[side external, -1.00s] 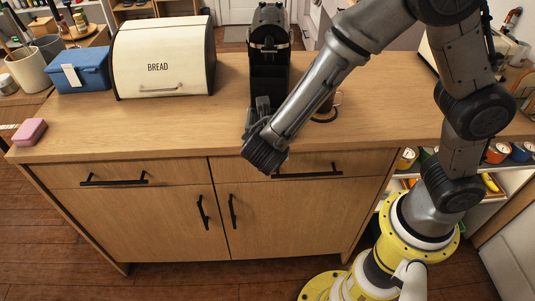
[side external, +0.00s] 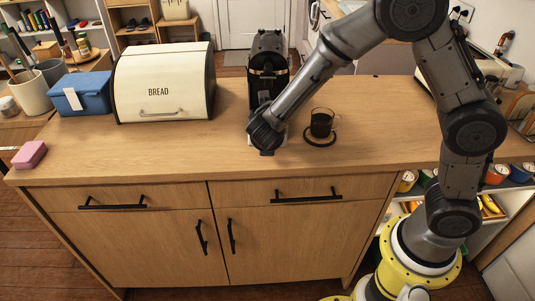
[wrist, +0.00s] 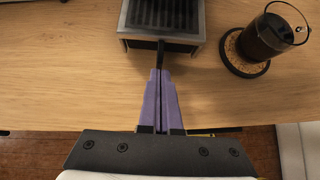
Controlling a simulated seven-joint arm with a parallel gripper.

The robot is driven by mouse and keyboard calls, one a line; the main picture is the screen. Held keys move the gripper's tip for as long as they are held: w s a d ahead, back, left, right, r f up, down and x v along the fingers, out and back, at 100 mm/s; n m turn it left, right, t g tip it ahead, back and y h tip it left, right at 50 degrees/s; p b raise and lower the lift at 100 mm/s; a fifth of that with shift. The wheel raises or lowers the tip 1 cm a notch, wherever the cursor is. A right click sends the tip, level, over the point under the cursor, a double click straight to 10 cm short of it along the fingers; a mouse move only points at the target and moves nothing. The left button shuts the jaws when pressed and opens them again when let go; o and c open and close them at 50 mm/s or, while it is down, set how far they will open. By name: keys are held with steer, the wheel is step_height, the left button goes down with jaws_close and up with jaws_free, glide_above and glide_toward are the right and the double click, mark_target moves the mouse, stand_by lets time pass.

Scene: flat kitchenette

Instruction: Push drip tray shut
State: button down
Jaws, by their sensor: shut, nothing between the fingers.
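The drip tray (wrist: 163,36) has a dark slotted grate and a pale metal front edge; it shows at the top of the wrist view. A narrow dark piece (wrist: 160,52) lies between its front and my fingertips. My gripper (wrist: 160,72), with purple fingers, is shut and empty, pointing at the middle of the tray's front. I cannot tell whether it touches. The black coffee machine (side external: 267,60) stands on the counter in the side view. My wrist hides most of the tray there, so how far it sticks out is unclear.
A glass cup of dark coffee (wrist: 275,35) stands on a round coaster (wrist: 247,66) right of the tray. It also shows in the side view (side external: 321,123). A bread box (side external: 163,85) stands left of the machine. The counter (side external: 130,155) in front is clear.

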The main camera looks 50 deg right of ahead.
steer(key=shift+w+d, duration=0.2)
steer(key=shift+d, duration=0.1)
steer(key=shift+s+a, duration=0.1)
